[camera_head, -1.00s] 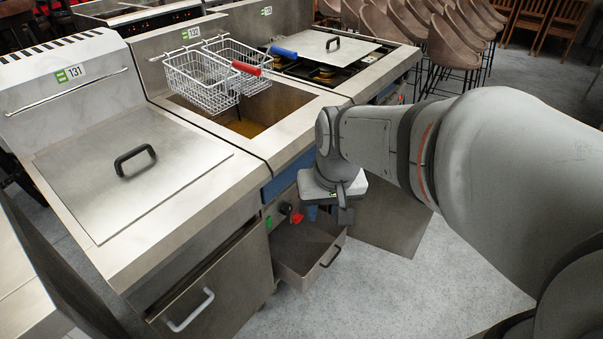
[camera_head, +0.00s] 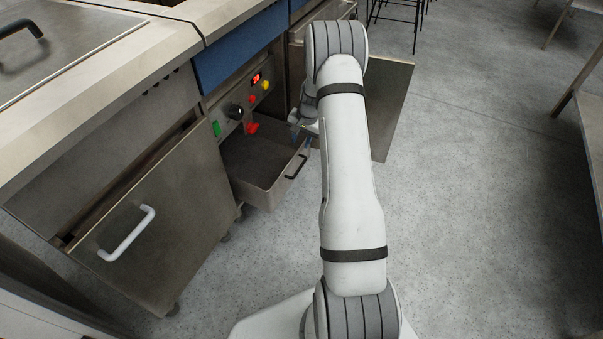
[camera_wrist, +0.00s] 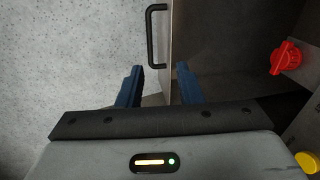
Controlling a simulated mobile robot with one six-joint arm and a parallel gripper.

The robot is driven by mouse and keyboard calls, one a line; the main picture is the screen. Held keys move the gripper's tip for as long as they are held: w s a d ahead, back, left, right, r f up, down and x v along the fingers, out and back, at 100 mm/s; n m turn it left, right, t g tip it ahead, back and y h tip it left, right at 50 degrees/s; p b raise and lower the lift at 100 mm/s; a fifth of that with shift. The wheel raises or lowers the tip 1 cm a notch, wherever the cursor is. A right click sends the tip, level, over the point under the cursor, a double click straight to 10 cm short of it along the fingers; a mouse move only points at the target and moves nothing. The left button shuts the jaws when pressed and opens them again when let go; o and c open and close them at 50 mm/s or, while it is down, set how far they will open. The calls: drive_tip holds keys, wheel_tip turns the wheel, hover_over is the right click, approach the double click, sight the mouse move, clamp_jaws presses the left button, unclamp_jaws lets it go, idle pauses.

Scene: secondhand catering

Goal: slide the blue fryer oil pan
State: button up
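The oil pan (camera_head: 258,188) is a grey metal, open-topped box with a black bar handle (camera_head: 296,167) on its front. It sticks out low from the fryer with the blue panel (camera_head: 240,48). My gripper (camera_head: 303,131) is by the pan's far front corner, partly hidden behind my arm. In the wrist view my gripper (camera_wrist: 159,82) has its two blue fingers apart, with the pan's front wall (camera_wrist: 160,84) showing between them. The black handle (camera_wrist: 152,38) is beyond the fingertips. Contact with the pan cannot be told.
A red valve handle (camera_head: 252,128) and control knobs (camera_head: 236,112) sit above the pan. A tilted door with a white handle (camera_head: 126,233) stands to the left. Another open door panel (camera_head: 392,112) is behind my arm. The floor (camera_head: 475,200) to the right is clear.

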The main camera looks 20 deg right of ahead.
drive_tip(key=b, duration=0.1)
approach(301, 166)
drive_tip(key=shift+m, duration=0.4)
drive_tip(key=f, duration=0.2)
drive_tip(key=f+b, duration=0.1)
drive_tip(key=f, duration=0.1)
drive_tip(key=f+b, duration=0.1)
drive_tip(key=f, duration=0.1)
drive_tip(key=shift+w+a+f, duration=0.15)
drive_tip(key=shift+w+a, duration=0.2)
drive_tip(key=shift+w, duration=0.05)
drive_tip(key=shift+w+a+f+b, duration=0.15)
drive_tip(key=shift+f+b, duration=0.25)
drive_tip(key=shift+f, duration=0.3)
drive_tip(key=shift+c, duration=0.3)
clamp_jaws()
